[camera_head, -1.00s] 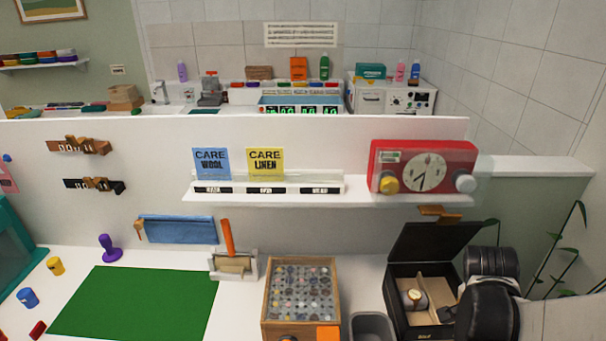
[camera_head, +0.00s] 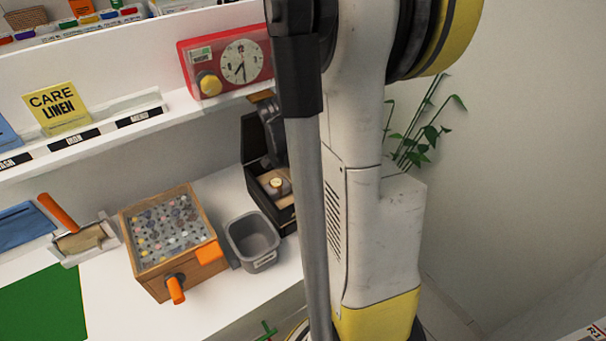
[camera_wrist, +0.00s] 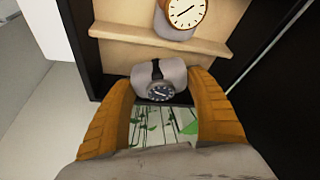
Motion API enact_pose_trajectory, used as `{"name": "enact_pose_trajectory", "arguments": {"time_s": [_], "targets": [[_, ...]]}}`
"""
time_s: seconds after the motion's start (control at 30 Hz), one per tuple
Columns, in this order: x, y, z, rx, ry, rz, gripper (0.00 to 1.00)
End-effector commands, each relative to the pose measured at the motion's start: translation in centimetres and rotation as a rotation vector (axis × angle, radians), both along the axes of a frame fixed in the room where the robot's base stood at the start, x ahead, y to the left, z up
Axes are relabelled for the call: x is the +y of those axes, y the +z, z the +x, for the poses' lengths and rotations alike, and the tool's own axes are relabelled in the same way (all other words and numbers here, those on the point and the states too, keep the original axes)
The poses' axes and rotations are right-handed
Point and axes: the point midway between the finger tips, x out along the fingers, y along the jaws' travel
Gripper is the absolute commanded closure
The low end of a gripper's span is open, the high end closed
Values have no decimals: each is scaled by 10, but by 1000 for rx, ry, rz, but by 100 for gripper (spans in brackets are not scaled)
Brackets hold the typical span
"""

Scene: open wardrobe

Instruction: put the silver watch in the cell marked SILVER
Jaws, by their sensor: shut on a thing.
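In the wrist view my gripper (camera_wrist: 163,84) is shut on a grey cushion (camera_wrist: 174,74) that carries a silver-grey watch (camera_wrist: 160,91) with a dark dial and black strap. The tan fingers press its two sides. Beyond it, a gold-rimmed watch (camera_wrist: 185,10) with a white face sits on another grey cushion behind a beige divider (camera_wrist: 165,42). In the head view the gold watch (camera_head: 277,184) lies in the open black box (camera_head: 284,212). My gripper (camera_head: 272,135) is at the box's far part, partly hidden by my arm. No SILVER marking is readable.
A grey bin (camera_head: 252,240) stands left of the box, beside a wooden case (camera_head: 160,265) of small beads. A plant (camera_head: 420,140) is at the right. Black box walls flank the gripper in the wrist view.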

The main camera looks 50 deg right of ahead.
Motion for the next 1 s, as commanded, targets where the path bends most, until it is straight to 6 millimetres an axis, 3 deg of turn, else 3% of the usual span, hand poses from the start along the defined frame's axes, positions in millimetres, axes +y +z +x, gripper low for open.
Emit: {"name": "enact_pose_trajectory", "arguments": {"time_s": [0.03, 0.1, 0.47, 0.5, 0.53, 0.87, 1.0], "targets": [[0, -13, 0, 0, 0, 0, 71], [-1, -20, 3, 0, 0, 0, 71], [-1, -21, 4, 0, 0, 0, 71], [-1, -21, 4, 0, 0, 0, 28], [-1, -20, 4, 0, 0, 0, 24], [-1, -18, 3, 0, 0, 0, 24], [4, -1, 3, -1, 0, 0, 24]]}}
